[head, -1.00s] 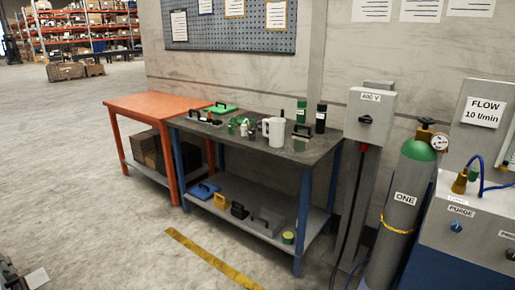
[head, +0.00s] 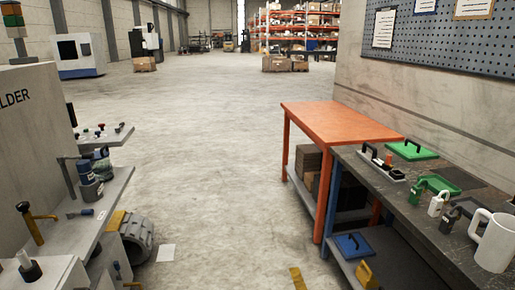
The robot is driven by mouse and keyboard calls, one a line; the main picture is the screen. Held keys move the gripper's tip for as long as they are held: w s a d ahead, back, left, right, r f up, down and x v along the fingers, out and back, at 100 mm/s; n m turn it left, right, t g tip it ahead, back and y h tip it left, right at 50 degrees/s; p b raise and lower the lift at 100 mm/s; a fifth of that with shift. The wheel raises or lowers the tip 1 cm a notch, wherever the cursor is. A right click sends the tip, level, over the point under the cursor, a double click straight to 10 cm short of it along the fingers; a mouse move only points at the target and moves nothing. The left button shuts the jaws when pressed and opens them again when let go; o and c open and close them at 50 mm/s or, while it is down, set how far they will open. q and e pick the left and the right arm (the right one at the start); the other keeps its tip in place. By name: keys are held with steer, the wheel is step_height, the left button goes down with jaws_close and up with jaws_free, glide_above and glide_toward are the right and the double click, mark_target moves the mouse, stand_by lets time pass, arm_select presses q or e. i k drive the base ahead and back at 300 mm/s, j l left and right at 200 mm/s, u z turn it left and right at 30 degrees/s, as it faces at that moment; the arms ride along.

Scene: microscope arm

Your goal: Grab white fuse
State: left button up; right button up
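I cannot single out a white fuse for certain in the head view. A small white object (head: 437,204) with a grey loop on top, much like a padlock, stands on the dark workbench (head: 390,196) at the right. A green object (head: 418,190) stands to its left and a dark one (head: 449,220) to its right. A light tray (head: 380,166) with small dark and reddish parts lies further back on the bench; its parts are too small to tell. Neither of my grippers is in view.
A white mug (head: 494,242) stands at the bench's near right. A green lidded case (head: 411,150) lies at the back. An orange table (head: 335,120) adjoins the bench. A grey shelf unit (head: 98,212) with tools stands left. Open floor (head: 215,150) lies between.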

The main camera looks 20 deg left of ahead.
mark_target(21, 255)
steer(key=i+j+u, duration=0.1)
steer(key=u, duration=0.3)
steer(key=i+u, duration=0.4)
steer(key=i+l+u, duration=0.1)
steer(key=u, duration=0.3)
steer(key=i+l+u, duration=0.15)
steer(key=i+u, duration=0.25)
steer(key=i+l+u, duration=0.1)
steer(key=u, duration=0.3)
